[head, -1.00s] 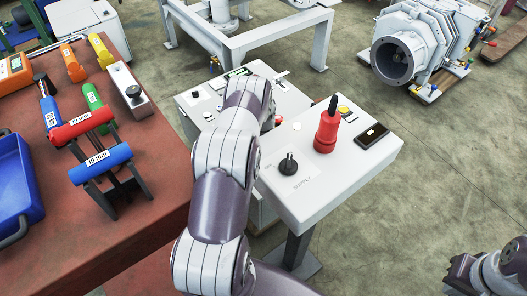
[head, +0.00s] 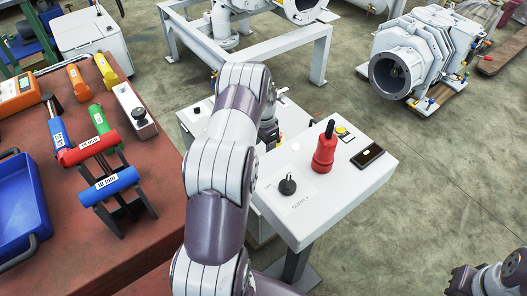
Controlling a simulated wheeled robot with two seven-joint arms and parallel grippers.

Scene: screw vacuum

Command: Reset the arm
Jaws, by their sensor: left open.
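My left arm (head: 220,165) rises from the bottom middle and bends over the control stand. My left gripper (head: 272,136) is small and mostly hidden behind the forearm, above the stand's rear panel. It is open, and I see nothing held in it. The stand's white front panel (head: 335,190) carries a red handle-like part (head: 324,150), a black rotary knob (head: 287,186) marked SUPPLY and a dark display (head: 368,156). Part of my right arm (head: 490,280) shows in the bottom right corner; I cannot make out its fingers.
A red-brown workbench (head: 120,240) on the left holds a blue tray (head: 22,205), a rack with red and blue handles (head: 108,186) and several tools. A white metal frame (head: 250,45) stands behind the stand. A grey pump-like machine (head: 405,60) stands at right. The floor right of the stand is clear.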

